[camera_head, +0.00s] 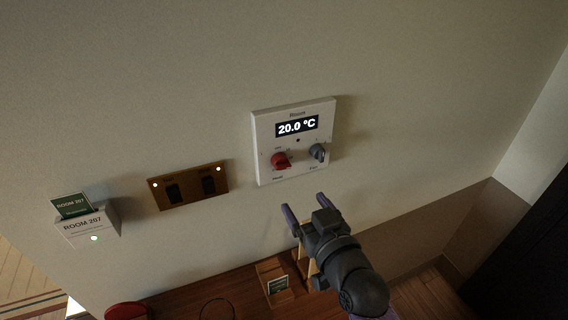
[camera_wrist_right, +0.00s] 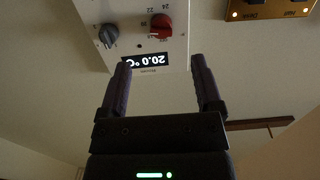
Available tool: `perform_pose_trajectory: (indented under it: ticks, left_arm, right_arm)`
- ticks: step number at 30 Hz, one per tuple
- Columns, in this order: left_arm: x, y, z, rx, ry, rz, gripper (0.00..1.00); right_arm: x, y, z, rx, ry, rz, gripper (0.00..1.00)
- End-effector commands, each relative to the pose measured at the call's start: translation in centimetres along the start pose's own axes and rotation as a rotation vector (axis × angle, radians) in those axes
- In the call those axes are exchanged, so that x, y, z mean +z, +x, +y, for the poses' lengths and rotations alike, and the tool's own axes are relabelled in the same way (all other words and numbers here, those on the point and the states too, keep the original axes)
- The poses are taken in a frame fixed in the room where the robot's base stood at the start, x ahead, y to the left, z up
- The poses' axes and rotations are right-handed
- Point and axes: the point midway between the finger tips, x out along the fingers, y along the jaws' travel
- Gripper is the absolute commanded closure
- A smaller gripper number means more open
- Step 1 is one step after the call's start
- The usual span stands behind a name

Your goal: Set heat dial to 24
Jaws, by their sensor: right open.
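The white thermostat panel (camera_head: 263,130) is on the wall and its display (camera_head: 297,126) reads 20.0 °C. The red heat dial (camera_head: 281,161) is at its lower left, with a grey knob (camera_head: 317,152) at its lower right. The right wrist view shows the panel upside down, with the red dial (camera_wrist_right: 160,26) and the grey knob (camera_wrist_right: 109,36) at the top. My right gripper (camera_head: 304,202) is open and empty, below the panel and apart from the dial. In the right wrist view its fingers (camera_wrist_right: 160,62) point toward the panel. My left gripper is not in view.
A brass switch plate (camera_head: 189,186) is on the wall left of the panel. A ROOM 207 card holder (camera_head: 88,228) is farther left. A wooden counter (camera_head: 190,292) with a small wooden stand (camera_head: 274,283) lies below.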

Motion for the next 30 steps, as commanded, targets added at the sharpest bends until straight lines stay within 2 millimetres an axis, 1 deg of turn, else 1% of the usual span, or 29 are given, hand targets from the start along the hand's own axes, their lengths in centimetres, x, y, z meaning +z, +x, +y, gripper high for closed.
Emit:
perform_pose_trajectory:
  ticks: [1, 2, 5, 12, 15, 20, 27, 28, 29, 30]
  left_arm:
    - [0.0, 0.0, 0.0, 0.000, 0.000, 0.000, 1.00]
    - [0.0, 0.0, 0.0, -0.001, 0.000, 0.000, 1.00]
    - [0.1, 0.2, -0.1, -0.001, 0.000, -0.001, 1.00]
    - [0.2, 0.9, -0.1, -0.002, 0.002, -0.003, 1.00]
    - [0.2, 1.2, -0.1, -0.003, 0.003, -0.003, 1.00]
    - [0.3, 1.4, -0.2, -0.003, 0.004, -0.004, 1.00]
    - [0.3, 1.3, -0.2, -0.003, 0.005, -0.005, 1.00]
    - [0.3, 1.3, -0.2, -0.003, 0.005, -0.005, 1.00]
    - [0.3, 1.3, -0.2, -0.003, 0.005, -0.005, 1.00]
    - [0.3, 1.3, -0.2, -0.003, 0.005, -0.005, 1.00]
  right_arm:
    - [-0.6, 0.5, 0.0, 0.000, -0.001, 0.033, 0.17]
    - [-0.8, 0.8, 0.0, 0.001, -0.001, 0.045, 0.17]
    - [-1.0, 2.2, 0.0, 0.002, -0.001, 0.055, 0.17]
    - [-1.1, 7.6, 0.0, 0.002, -0.001, 0.051, 0.17]
    - [-1.2, 9.1, 0.0, 0.002, -0.001, 0.050, 0.17]
    - [-1.3, 10.3, 0.1, 0.002, -0.001, 0.048, 0.17]
    - [-1.3, 10.4, 0.0, 0.002, -0.001, 0.048, 0.17]
    - [-1.3, 10.4, 0.0, 0.002, -0.001, 0.048, 0.21]
    - [-1.3, 10.4, 0.1, 0.002, -0.001, 0.048, 0.27]
    - [-1.3, 10.4, 0.1, 0.002, -0.001, 0.047, 0.36]
